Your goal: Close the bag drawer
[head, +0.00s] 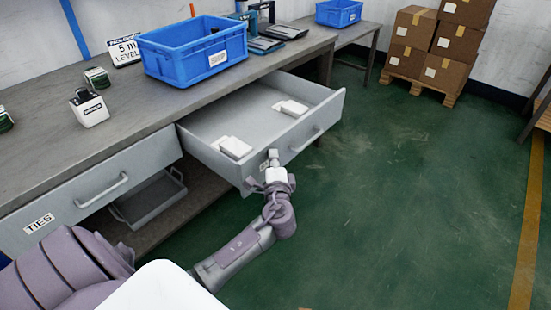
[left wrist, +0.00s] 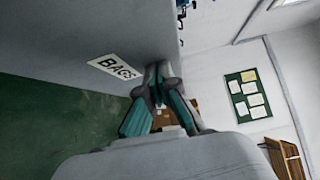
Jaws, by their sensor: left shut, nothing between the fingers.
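The bag drawer (head: 318,125) is pulled out from under the grey workbench, with white packets (head: 235,147) lying inside it. Its front panel also shows in the left wrist view (left wrist: 75,30), with a BAGS label (left wrist: 115,67). My left gripper (head: 272,157) is shut and empty at the left part of the drawer front, near the label. In the left wrist view its fingertips (left wrist: 158,72) are at the panel's edge beside the label; I cannot tell whether they touch. The drawer's handle (head: 306,139) is to the right of the gripper and free. My right gripper is not in view.
A closed TIES drawer (head: 90,190) is at the left, with a grey tray (head: 150,198) on the shelf below. A blue SHOP bin (head: 190,50) and small devices stand on the workbench (head: 130,115). Green floor right of the drawer is clear up to stacked boxes (head: 450,70).

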